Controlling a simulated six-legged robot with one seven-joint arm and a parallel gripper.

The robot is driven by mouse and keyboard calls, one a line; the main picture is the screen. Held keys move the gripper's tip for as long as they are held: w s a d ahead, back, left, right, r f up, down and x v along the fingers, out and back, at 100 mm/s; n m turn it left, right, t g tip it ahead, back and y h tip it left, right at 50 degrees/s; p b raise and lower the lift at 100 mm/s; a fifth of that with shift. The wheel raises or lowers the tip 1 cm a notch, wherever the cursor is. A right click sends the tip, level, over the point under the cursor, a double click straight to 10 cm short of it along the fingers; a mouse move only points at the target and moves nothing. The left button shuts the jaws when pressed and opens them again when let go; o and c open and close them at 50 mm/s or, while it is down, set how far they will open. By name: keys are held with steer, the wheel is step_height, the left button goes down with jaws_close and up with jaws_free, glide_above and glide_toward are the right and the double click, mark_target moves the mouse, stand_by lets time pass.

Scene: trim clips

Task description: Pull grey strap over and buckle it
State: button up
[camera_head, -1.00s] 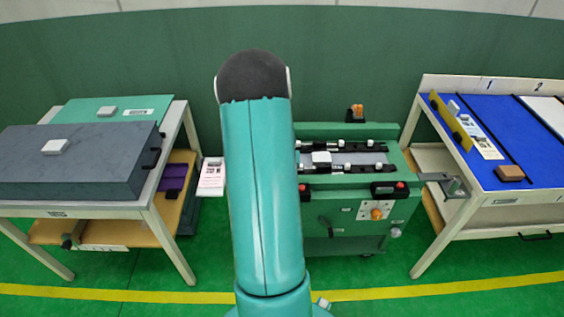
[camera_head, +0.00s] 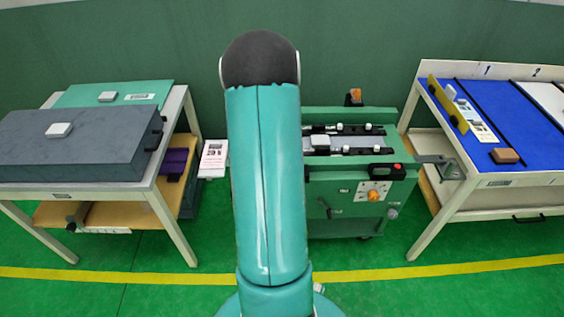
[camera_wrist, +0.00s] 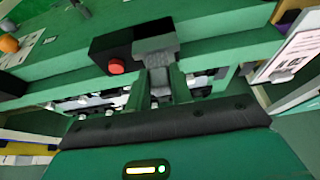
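In the wrist view my gripper (camera_wrist: 159,85) points at the green machine. Its two short green fingers stand apart, with a grey strip (camera_wrist: 158,78) showing between them. A grey block (camera_wrist: 155,44) lies just beyond the fingertips, beside a black box (camera_wrist: 118,48) with a red button. I cannot tell whether the fingers touch the grey strip or whether it is the strap. In the head view a grey band (camera_head: 358,142) lies along the top of the green machine (camera_head: 345,224) between black rails, with a white block (camera_head: 320,142) on it. My arm hides the machine's left part and my gripper.
A table on the left bears a dark grey block (camera_head: 85,160). A white sign (camera_head: 213,159) stands between it and the machine. A table with a blue mat (camera_head: 530,140) stands at the right. Green floor (camera_head: 400,290) in front is clear.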

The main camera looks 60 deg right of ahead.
steer(key=o, duration=0.3)
steer(key=shift+a+f, duration=0.1)
steer(key=shift+a, duration=0.05)
steer(key=shift+o, duration=0.2)
steer(key=v, duration=1.3)
steer(key=shift+r, duration=0.4)
steer(key=shift+s, duration=0.1)
